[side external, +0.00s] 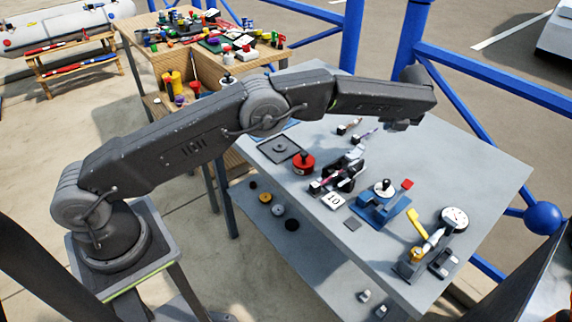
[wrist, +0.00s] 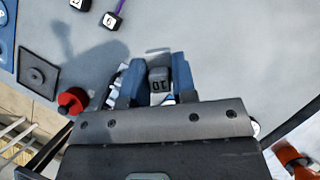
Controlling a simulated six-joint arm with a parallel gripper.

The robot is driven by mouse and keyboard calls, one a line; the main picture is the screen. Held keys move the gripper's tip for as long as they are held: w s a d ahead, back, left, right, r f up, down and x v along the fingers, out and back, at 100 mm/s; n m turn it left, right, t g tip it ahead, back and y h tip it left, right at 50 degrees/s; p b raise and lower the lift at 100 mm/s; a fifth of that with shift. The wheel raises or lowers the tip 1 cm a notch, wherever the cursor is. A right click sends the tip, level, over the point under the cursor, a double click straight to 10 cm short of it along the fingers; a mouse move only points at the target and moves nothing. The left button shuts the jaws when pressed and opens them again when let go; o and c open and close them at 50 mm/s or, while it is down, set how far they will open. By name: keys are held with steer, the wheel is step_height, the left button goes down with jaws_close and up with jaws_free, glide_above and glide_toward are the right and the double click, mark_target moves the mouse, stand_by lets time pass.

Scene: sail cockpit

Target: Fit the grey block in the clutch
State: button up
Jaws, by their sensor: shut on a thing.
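My gripper (wrist: 157,72) shows in the wrist view, its two blue fingers closed on a grey block (wrist: 159,79) marked with digits that read as 10. In the side view my gripper (side external: 397,124) is over the far part of the grey table, and the block cannot be made out there. What looks like the clutch, a black and white fitting (side external: 346,172) with a purple line, sits mid-table in the side view, apart from my gripper. In the wrist view my fingers and gripper body hide most of that area.
A red round knob (side external: 303,162) and a dark square plate (side external: 279,149) lie left of the clutch. A white tag marked 10 (side external: 333,201) is in front. A blue winch-like fitting (side external: 381,202) and a gauge (side external: 454,219) stand to the right. The far right tabletop is clear.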

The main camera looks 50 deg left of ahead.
steer(key=w+a+r+m+t+y, duration=0.1)
steer(key=a+r+m+t, duration=0.25)
steer(key=r, duration=0.75)
steer(key=w+a+r+m+t, duration=0.15)
steer(key=r+m+t, duration=0.25)
steer(key=r, duration=0.7)
steer(key=s+d+r+m+t+h, duration=0.2)
steer(key=s+r+m+t+h, duration=0.35)
steer(key=s+r+m, duration=1.05)
steer(key=s+a+f+m+g+h, duration=0.1)
steer(key=s+f+m+g, duration=0.4)
steer(key=s+f+m, duration=0.55)
steer(key=s+a+f+m+g+h, duration=0.1)
steer(key=s+f+m+g, duration=0.45)
steer(key=s, duration=0.75)
steer(key=shift+w+a+f+n+y, duration=0.2)
steer(key=shift+w+f+y, duration=0.2)
steer(key=shift+w+f, duration=2.95)
steer(key=shift+w+a+f+n+y, duration=0.1)
steer(key=shift+w+f+n+y, duration=0.25)
steer(key=shift+w+f, duration=3)
steer(key=shift+w+a+f+n+y, duration=0.15)
steer(key=shift+w+f+y, duration=0.55)
steer(key=shift+f, duration=5.1)
